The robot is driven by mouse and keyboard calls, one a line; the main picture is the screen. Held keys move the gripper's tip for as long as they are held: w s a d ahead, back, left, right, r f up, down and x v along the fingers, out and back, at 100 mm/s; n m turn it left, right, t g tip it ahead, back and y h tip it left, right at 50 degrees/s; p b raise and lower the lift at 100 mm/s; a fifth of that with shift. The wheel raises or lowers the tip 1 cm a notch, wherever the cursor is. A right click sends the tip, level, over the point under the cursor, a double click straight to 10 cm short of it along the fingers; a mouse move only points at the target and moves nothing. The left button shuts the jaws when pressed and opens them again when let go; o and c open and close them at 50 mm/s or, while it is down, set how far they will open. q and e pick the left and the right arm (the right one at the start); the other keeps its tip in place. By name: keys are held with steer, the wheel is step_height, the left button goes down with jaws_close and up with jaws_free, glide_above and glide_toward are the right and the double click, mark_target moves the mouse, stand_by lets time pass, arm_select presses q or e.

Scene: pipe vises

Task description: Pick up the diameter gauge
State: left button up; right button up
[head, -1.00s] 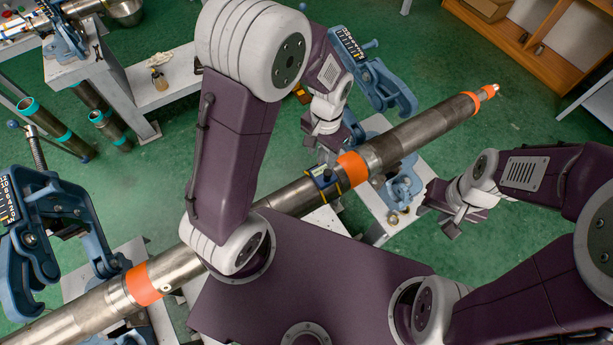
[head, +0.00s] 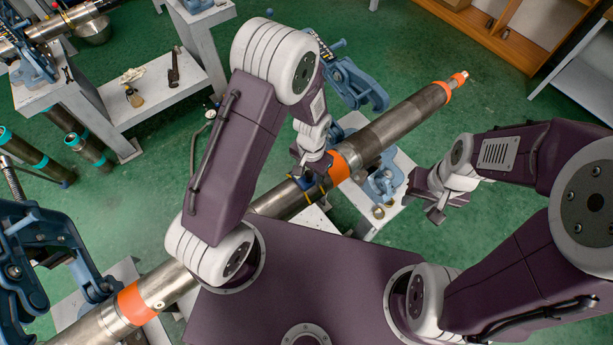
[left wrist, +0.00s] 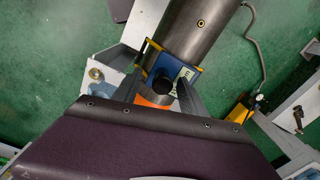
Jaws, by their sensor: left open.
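The diameter gauge, a small blue block with yellow edges and a black knob, sits on the metal pipe (head: 400,125) beside an orange band. In the left wrist view the gauge (left wrist: 187,72) lies between and just beyond the finger tips of my left gripper (left wrist: 163,88). In the head view the gauge (head: 304,183) is partly hidden by my left gripper (head: 314,172), which is open just above it. I cannot tell whether the fingers touch it. My right gripper (head: 433,200) is open and empty, right of the pipe and apart from it.
Blue pipe vises stand at the left (head: 40,245) and behind the pipe (head: 355,85). A grey bench (head: 160,95) with tools is at the upper left. In the left wrist view a yellow device (left wrist: 240,110) with a hose lies right of the pipe. Green floor is open at the right.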

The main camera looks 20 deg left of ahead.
arm_select(q)
steer(key=shift+a+f, duration=0.15)
steer(key=c, duration=0.3)
jaws_close()
stand_by(1.0)
